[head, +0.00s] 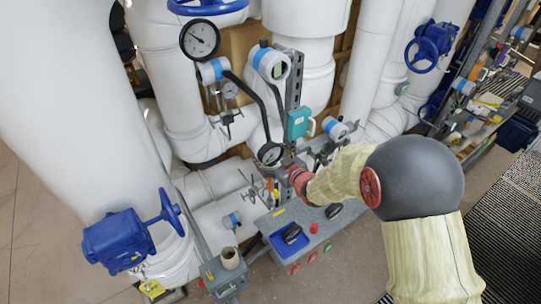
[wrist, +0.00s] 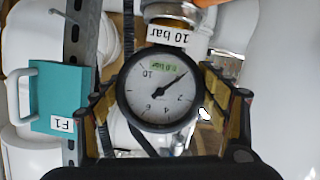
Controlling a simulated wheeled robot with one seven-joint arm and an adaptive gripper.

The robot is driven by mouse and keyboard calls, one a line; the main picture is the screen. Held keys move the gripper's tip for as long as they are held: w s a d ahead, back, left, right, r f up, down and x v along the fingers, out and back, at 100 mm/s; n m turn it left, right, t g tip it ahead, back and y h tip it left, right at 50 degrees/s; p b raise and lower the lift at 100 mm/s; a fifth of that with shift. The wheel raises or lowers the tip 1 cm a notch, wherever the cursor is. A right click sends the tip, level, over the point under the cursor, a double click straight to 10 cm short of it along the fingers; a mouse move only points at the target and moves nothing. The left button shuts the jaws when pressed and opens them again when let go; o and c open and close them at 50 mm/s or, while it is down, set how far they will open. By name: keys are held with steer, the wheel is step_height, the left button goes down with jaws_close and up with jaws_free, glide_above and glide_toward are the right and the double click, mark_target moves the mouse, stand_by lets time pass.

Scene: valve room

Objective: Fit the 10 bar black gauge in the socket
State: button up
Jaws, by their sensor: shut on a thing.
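The black-rimmed gauge (wrist: 160,88) with a white dial is between my gripper's fingers (wrist: 168,108), which are shut on it. Its dial faces the wrist camera, and a small green label on it reads 0.0 bar. In the head view the gauge (head: 270,153) is at the end of my arm, near the pipework, beside my gripper (head: 286,165). In the wrist view a white tag (wrist: 168,37) reading 10 bar, upside down, is just above the gauge, by a brass and metal fitting (wrist: 172,12). I cannot tell whether the gauge's stem is seated in it.
A teal box (head: 300,123) with a handle hangs close by on a perforated post (head: 292,82). Another black gauge (head: 199,39) is on the pipes at upper left. A grey bench (head: 310,240) below holds a blue tray (head: 273,246). A blue valve (head: 120,238) stands at lower left.

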steer(key=o, duration=1.2)
steer(key=shift+s+d, duration=0.1)
